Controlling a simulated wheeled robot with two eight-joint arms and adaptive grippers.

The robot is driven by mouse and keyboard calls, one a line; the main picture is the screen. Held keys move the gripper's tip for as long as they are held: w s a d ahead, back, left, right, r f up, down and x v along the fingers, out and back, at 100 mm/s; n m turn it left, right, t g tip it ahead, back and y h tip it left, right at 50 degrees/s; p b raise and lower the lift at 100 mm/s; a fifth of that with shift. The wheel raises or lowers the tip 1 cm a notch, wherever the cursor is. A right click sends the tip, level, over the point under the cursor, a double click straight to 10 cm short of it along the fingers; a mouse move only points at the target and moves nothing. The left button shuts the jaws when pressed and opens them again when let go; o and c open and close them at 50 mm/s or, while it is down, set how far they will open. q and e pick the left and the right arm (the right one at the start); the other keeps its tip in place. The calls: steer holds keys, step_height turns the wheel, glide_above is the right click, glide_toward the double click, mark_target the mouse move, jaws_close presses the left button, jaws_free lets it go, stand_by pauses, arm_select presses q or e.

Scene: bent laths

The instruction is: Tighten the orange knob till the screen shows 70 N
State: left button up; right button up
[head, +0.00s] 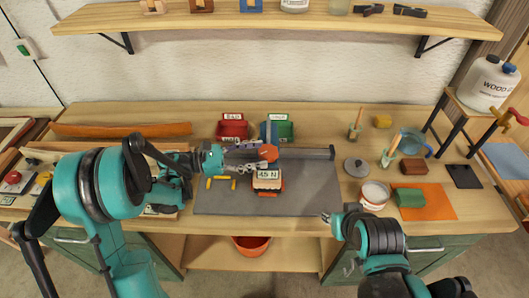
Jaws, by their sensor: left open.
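The orange knob (269,152) is near the middle of the grey mat (225,200) in the head view. Just in front of it is a small screen (267,174) in an orange-edged housing, which appears to read 45 N. My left gripper (257,156) reaches in from the left with open fingers. Its fingertips are at the left side of the knob; I cannot tell whether they touch it. My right gripper (328,217) is low, over the mat's front right edge, away from the knob. Its fingers are too small to judge.
Yellow pegs (221,184) lie left of the screen. At right are a white tub (374,195), a grey lid (356,166), a blue-grey jug (412,142) and an orange cloth (435,202). The mat's right part is clear.

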mark_target(268, 150)
arm_select(q)
steer(key=shift+w+d, duration=0.2)
steer(key=shift+d, duration=0.7)
steer(key=shift+w+d, duration=0.15)
steer(key=shift+d, duration=0.75)
steer(key=shift+c, duration=0.3)
steer(key=c, duration=0.8)
steer(key=shift+m+g+b, duration=0.45)
steer(key=shift+m+g, duration=1.15)
steer(key=shift+g, duration=0.9)
steer(key=shift+c, duration=0.2)
steer(key=o, duration=0.9)
